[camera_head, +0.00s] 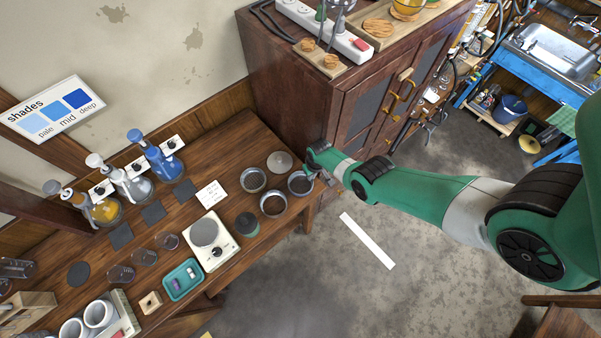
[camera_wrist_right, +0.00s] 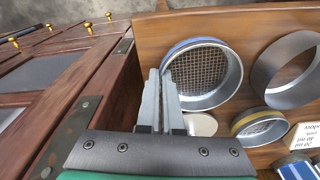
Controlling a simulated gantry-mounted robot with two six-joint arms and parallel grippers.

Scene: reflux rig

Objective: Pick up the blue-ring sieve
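The blue-ring sieve (camera_wrist_right: 205,75) shows in the right wrist view, with a steel wall, a blue band at its top left and wire mesh inside. In the head view it is the round sieve (camera_head: 299,184) at the right end of the wooden bench. My right gripper (camera_head: 322,174) is at its right side. In the right wrist view my right gripper's fingers (camera_wrist_right: 161,75) are close together at the sieve's left rim. The right finger overlaps the rim; whether they clamp it is unclear. My left gripper is in neither view.
A yellow-ring sieve (camera_wrist_right: 262,127) and a plain steel ring (camera_wrist_right: 287,70) stand close by. A pale round disc (camera_head: 280,162) lies by the cabinet (camera_head: 300,110), which rises right behind. A white scale (camera_head: 211,241) and blue bottle (camera_head: 160,160) are farther left. Open floor lies beyond the bench edge.

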